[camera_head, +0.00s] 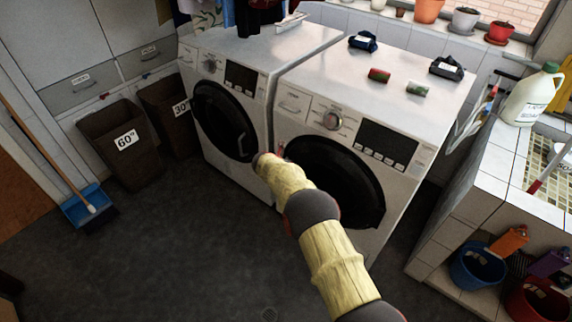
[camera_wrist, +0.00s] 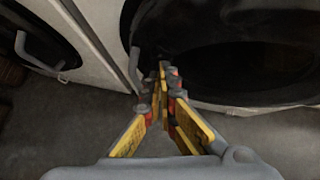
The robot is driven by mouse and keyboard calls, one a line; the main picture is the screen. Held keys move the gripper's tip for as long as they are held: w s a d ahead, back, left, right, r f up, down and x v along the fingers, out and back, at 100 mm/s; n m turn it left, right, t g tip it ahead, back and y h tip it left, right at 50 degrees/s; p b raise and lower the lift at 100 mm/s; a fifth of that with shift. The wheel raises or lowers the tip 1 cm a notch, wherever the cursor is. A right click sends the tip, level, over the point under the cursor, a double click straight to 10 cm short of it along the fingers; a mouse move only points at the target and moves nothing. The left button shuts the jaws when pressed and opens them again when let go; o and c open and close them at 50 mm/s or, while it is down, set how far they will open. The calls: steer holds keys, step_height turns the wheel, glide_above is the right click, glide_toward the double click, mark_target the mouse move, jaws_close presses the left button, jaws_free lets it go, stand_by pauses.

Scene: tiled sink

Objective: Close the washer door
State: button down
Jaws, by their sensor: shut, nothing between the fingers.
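Two white front-loading machines stand side by side. The right washer (camera_head: 294,101) has a round dark door (camera_head: 350,180) on its front, which looks flush or nearly so; I cannot tell whether it is latched. My gripper (camera_wrist: 164,72) is shut and empty, its fingertips together in front of the left edge of that door. In the wrist view, the door (camera_wrist: 225,70) fills the upper right, and its grey handle (camera_wrist: 134,68) is just left of my fingertips. I cannot tell whether they touch. In the head view, my arm hides part of the door's lower left.
The left machine (camera_head: 290,45) has its round door (camera_head: 215,118) shut. Dark laundry bins (camera_head: 115,165) and a blue dustpan (camera_head: 88,208) stand at left. A tiled sink counter (camera_head: 480,190) with buckets below is at right. The floor in front is clear.

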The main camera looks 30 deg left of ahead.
steer(key=a+p+v, duration=0.1)
steer(key=p+v, duration=0.1)
steer(key=v, duration=0.7)
steer(key=shift+w+a+r, duration=0.15)
steer(key=shift+w+a, duration=0.05)
steer(key=shift+a, duration=0.1)
